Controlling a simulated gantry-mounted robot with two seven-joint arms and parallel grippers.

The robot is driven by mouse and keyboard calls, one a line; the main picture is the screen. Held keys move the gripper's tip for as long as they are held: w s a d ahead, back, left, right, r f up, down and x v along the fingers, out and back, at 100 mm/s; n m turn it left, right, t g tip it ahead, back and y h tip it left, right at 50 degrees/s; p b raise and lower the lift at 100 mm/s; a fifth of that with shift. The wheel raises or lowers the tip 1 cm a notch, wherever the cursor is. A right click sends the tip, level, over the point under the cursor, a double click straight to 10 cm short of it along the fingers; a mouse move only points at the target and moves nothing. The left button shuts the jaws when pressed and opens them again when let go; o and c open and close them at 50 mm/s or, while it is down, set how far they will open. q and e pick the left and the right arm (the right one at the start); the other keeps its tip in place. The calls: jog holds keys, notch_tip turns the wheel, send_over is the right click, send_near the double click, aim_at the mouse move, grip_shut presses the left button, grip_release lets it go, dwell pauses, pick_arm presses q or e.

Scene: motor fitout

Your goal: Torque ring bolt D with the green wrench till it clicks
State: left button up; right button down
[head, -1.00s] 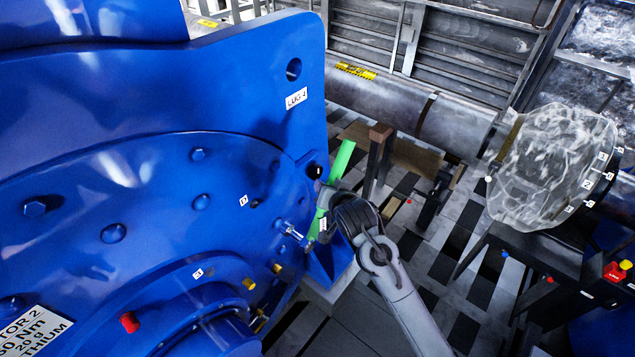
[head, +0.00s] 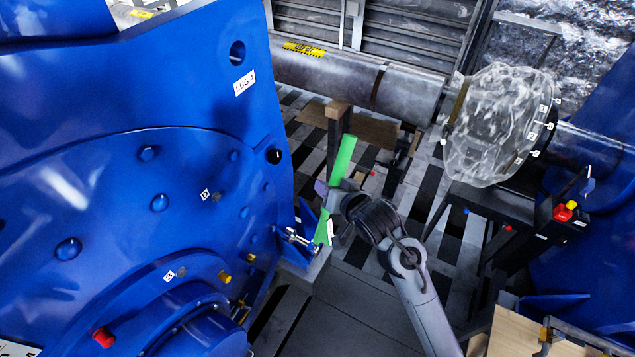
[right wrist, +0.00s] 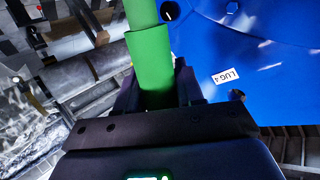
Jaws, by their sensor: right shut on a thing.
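The green wrench (head: 342,160) stands nearly upright in the head view, just right of the big blue motor (head: 110,165). My right gripper (head: 331,198) is shut around its handle. The wrench's lower end (head: 322,227) is near a silver fitting at the motor's edge; I cannot tell if they touch. In the right wrist view the green shaft (right wrist: 150,60) runs up from between the fingers. A small tag reading D (head: 205,195) is on the motor face, beside a small dark spot (head: 216,197). The wrench is clear of that tag. My left gripper is out of view.
A clear-covered coupling (head: 500,125) with numbered tags sits on the shaft at right. A wooden-topped post (head: 338,110) stands behind the wrench. A red and yellow button box (head: 565,211) is at far right. Grated floor lies between.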

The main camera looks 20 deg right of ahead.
jog(key=s+d, duration=0.4)
jog(key=shift+s, duration=0.35)
jog(key=shift+d+r, duration=0.1)
